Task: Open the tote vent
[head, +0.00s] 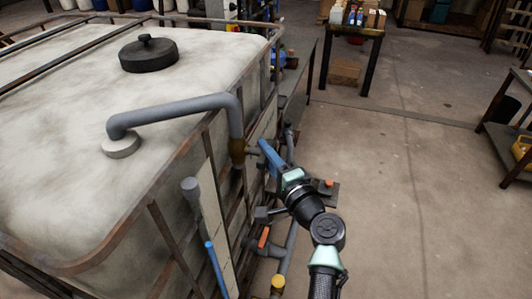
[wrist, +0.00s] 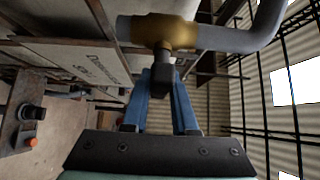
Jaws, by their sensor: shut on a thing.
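The tote (head: 60,150) is a large whitish tank in a rusty metal cage, filling the left of the head view. A grey vent pipe (head: 175,108) rises from its top and bends down over the side to a brass valve (head: 237,146). The brass valve also shows at the top of the wrist view (wrist: 165,32). A dark handle (wrist: 163,72) sticks out from the valve towards me. My gripper (head: 263,146) has blue fingers and is beside the tote. In the wrist view its fingertips (wrist: 162,80) are shut on the handle, partly hiding it.
A black lid (head: 148,55) sits on the tote top. A small box with an orange button (head: 327,184) is close to my wrist. An orange-handled valve (head: 263,238) and a yellow cap (head: 278,282) are lower down. Open floor (head: 420,200) lies right.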

